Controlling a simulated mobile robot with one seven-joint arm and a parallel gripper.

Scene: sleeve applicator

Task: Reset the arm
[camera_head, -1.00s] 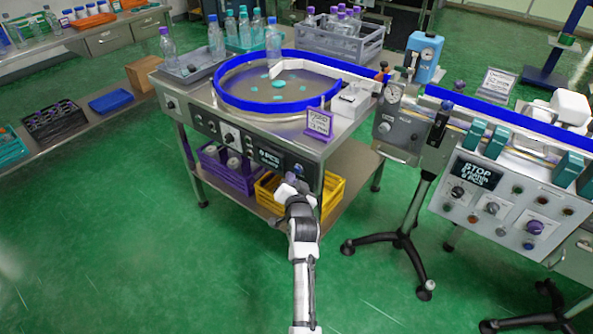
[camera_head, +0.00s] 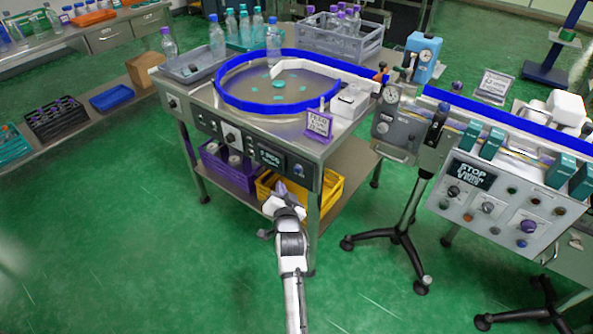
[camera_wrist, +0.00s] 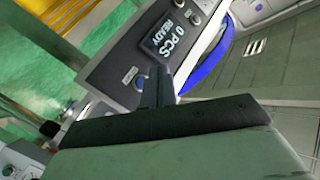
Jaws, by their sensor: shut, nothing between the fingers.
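My arm reaches up from the bottom of the head view. My gripper (camera_head: 281,188) is in front of the steel turntable bench, below its control panel. In the wrist view my gripper (camera_wrist: 157,84) points toward the panel's display (camera_wrist: 169,37), which reads "0 PCS READY". A round button (camera_wrist: 140,82) shows just left of the fingertips. The fingers are shut with nothing between them. I cannot tell the exact gap to the panel, but the gripper appears apart from it.
The bench carries a blue-rimmed turntable (camera_head: 221,99) and a bottle crate (camera_head: 318,44). A yellow crate (camera_head: 331,191) and a purple crate (camera_head: 239,180) sit on its lower shelf. A stand-mounted machine (camera_head: 514,199) is at right. Green floor is open at left.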

